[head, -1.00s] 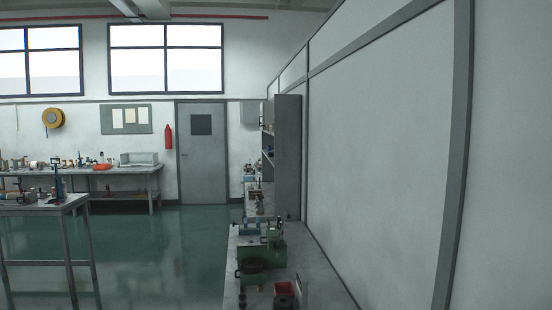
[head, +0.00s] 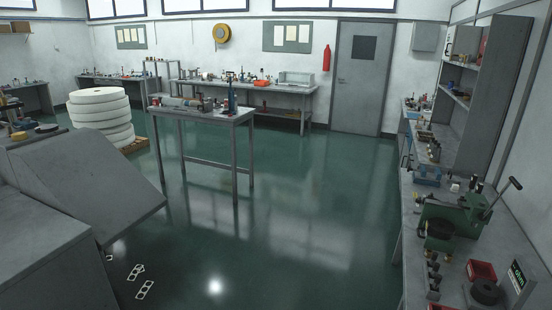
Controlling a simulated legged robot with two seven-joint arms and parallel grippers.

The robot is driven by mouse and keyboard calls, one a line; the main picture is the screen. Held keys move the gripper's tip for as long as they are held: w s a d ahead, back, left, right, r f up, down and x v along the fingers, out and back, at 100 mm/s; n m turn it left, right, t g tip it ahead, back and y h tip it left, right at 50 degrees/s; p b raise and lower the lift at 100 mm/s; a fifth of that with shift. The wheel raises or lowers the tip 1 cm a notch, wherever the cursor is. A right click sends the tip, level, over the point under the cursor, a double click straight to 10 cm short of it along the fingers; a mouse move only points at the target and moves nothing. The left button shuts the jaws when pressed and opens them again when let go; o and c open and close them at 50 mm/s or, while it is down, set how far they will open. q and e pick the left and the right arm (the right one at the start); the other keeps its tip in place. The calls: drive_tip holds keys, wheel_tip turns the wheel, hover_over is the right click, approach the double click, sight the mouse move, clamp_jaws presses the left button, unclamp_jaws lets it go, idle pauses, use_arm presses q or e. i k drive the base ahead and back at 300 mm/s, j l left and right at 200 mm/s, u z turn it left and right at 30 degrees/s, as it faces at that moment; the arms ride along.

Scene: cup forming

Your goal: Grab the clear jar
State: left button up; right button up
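I cannot make out a clear jar in the head view; the small items on the benches are too far or too small to tell. Neither of my grippers shows in the head view.
A workbench with a green machine (head: 452,222) and a red bin (head: 481,271) runs along the right. A grey table (head: 203,117) stands mid-room. A large grey slanted block (head: 85,185) fills the lower left, near stacked white rolls (head: 101,112). The green floor (head: 290,225) between is clear.

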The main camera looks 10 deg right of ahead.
sight(467, 97)
drive_tip(key=i+j+u, duration=0.2)
drive_tip(key=i, duration=0.3)
drive_tip(key=i+j+u, duration=0.2)
drive_tip(key=i, duration=0.35)
drive_tip(key=i+l+z, duration=0.15)
drive_tip(key=i+z, duration=1.05)
drive_tip(key=i+j+z, duration=0.15)
drive_tip(key=i, duration=2.15)
drive_tip(key=i+z, duration=0.35)
drive_tip(key=i+j+z, duration=0.15)
drive_tip(key=i+z, duration=0.25)
drive_tip(key=i+j+z, duration=0.35)
drive_tip(key=i, duration=0.15)
drive_tip(key=i+j+z, duration=0.4)
drive_tip(key=l, duration=0.1)
